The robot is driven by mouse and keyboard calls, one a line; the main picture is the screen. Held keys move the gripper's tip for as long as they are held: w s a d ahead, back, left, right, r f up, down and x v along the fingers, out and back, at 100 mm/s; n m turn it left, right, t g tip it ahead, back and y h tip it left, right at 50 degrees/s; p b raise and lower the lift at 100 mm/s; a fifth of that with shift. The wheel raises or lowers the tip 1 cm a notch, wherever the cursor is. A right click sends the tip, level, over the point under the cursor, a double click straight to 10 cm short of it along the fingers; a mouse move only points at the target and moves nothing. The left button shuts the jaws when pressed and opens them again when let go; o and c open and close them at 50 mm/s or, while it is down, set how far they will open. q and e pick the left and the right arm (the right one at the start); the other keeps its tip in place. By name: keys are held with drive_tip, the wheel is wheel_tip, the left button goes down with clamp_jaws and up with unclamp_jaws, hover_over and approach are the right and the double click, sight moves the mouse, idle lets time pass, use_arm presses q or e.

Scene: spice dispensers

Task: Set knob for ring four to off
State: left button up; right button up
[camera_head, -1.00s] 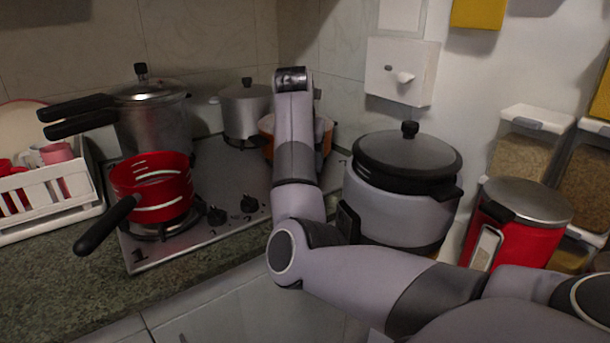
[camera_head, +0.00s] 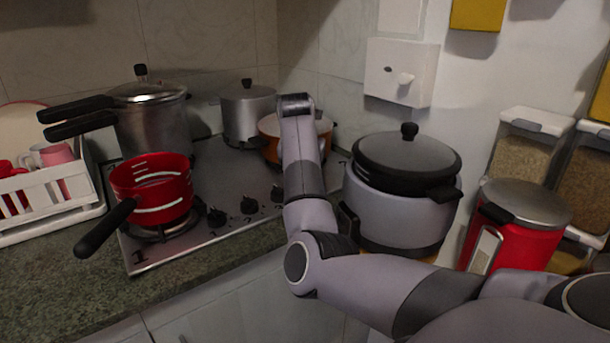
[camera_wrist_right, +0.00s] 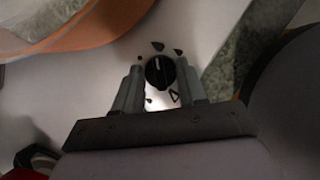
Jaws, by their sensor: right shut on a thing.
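In the right wrist view, a round black knob (camera_wrist_right: 159,72) with a white pointer line sits on the grey stove plate between the two fingers of my right gripper (camera_wrist_right: 159,82). The fingers are shut on it, one on each side. The pointer line is towards the top of that picture. Flame marks ring the knob, and a mark that may be a 4 is below it. In the head view, the stove (camera_head: 222,172) shows other black knobs (camera_head: 248,205) along its front edge. My right arm hides its own gripper and the held knob there. My left gripper is not in view.
A red pan (camera_head: 150,190) stands at the stove's front left, its handle over the edge. An orange pan (camera_head: 270,146) is behind my right arm, with pots at the back. A grey cooker (camera_head: 398,208) stands close right of the arm.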

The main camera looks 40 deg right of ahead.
drive_tip(key=shift+n, duration=0.6)
drive_tip(key=shift+n+t+y, duration=0.3)
drive_tip(key=shift+n+t, duration=0.2)
drive_tip(key=shift+n, duration=0.3)
drive_tip(key=n+y+b, duration=0.1)
drive_tip(key=n, duration=0.2)
drive_tip(key=shift+s+d+t, duration=0.1)
drive_tip(key=shift+t, duration=0.3)
drive_tip(key=n+y+b, duration=0.1)
drive_tip(key=n, duration=0.2)
drive_tip(key=shift+d, duration=0.1)
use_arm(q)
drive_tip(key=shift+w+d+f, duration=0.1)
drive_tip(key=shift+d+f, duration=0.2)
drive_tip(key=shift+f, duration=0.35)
use_arm(e)
drive_tip(key=shift+n, duration=0.5)
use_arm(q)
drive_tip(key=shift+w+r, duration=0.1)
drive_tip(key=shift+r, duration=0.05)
use_arm(e)
drive_tip(key=shift+y, duration=0.3)
drive_tip(key=o, duration=1)
